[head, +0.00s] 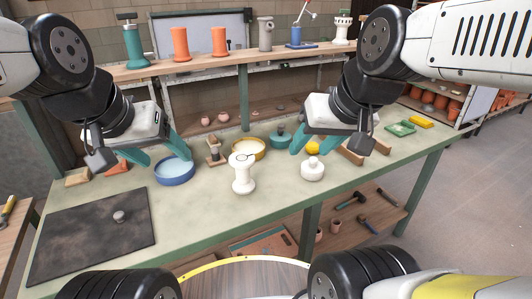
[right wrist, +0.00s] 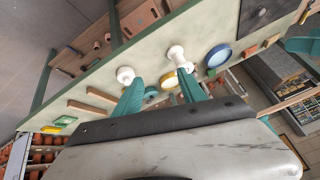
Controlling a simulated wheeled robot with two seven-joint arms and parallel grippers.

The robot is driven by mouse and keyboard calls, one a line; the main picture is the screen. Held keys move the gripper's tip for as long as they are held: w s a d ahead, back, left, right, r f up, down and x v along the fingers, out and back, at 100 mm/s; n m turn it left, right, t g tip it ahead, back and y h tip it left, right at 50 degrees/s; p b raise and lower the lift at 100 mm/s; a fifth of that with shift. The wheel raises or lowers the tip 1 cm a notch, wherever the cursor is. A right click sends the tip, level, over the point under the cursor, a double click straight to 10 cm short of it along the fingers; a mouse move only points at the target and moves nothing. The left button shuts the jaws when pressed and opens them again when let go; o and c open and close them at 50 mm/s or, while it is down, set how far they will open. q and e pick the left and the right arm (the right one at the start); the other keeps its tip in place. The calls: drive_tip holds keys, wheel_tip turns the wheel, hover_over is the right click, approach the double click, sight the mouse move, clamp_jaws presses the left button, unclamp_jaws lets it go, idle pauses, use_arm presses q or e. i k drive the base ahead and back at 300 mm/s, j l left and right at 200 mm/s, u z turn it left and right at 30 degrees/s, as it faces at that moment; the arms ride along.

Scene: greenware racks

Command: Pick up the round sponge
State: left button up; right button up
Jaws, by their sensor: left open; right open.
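A small rounded yellow thing (head: 312,147), which looks like the round sponge, sits on the green bench just behind a white lidded jar (head: 312,171) in the head view. The jar hides part of it. I cannot make it out for certain in the right wrist view. My right gripper (head: 328,148) is open and empty above that area, its teal fingers spread to either side; it also shows in the right wrist view (right wrist: 160,84). My left gripper (head: 157,154) is open and empty over the bench near the blue bowl (head: 175,171).
A white vase (head: 243,176) stands mid-bench, with a yellow-rimmed bowl (head: 262,143) and a teal pot (head: 280,138) behind it. Wooden blocks (head: 352,153) lie right of the jar. A yellow block (head: 421,122) lies far right. A dark board (head: 92,228) covers the left front.

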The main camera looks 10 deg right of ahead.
sight(311, 148)
drive_tip(key=i+l, duration=0.2)
drive_tip(key=l, duration=0.15)
drive_tip(key=i+l, duration=0.2)
drive_tip(key=l, duration=0.15)
drive_tip(key=i+l, duration=0.2)
drive_tip(key=l, duration=0.15)
drive_tip(key=i+l, duration=0.2)
drive_tip(key=l, duration=0.15)
drive_tip(key=k+z, duration=0.05)
